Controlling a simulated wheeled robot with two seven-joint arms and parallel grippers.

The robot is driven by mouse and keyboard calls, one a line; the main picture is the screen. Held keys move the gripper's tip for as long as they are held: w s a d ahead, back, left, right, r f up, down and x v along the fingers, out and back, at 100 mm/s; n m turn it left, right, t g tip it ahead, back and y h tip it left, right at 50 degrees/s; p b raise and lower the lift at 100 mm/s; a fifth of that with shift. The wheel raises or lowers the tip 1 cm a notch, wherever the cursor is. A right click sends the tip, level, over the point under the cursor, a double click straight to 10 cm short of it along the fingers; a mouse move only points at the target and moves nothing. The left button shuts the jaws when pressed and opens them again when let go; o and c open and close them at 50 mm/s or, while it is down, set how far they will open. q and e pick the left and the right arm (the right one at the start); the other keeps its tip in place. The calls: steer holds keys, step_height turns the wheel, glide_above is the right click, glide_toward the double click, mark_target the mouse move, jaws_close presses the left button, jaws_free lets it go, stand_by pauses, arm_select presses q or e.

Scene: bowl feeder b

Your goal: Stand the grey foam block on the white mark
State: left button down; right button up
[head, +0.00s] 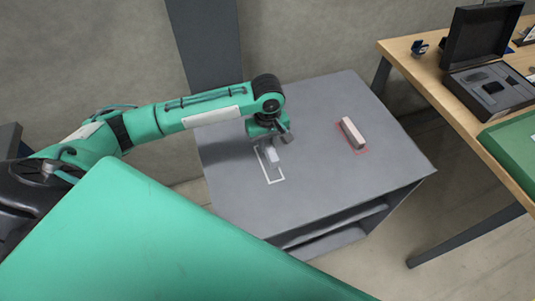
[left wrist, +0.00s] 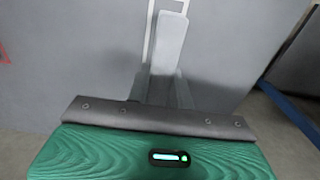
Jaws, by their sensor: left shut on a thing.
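The grey foam block (head: 272,156) is a small pale grey piece at the white mark (head: 281,178), an open white outline on the grey cabinet top. My left gripper (head: 269,146) points down there and is shut on the block. In the left wrist view the block (left wrist: 168,42) sticks out beyond the fingers (left wrist: 162,90), with white lines of the mark beside and behind it. I cannot tell whether its lower end touches the surface. My right gripper is not in view.
A pale bar-shaped block (head: 351,132) lies on a red mark (head: 365,151) to the right on the same cabinet top (head: 320,195). A wooden table (head: 425,72) at the right holds an open black case (head: 482,95) and a green item (head: 513,150). The cabinet's front right is clear.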

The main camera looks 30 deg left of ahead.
mark_target(268, 154)
arm_select(q)
steer(key=shift+f, duration=0.65)
step_height(268, 154, down, 3)
steer(key=shift+f, duration=0.55)
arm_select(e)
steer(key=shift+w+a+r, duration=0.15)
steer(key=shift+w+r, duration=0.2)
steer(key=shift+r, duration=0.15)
arm_select(q)
steer(key=c, duration=1.5)
jaws_free()
steer(key=shift+c, duration=0.2)
steer(key=o, duration=0.3)
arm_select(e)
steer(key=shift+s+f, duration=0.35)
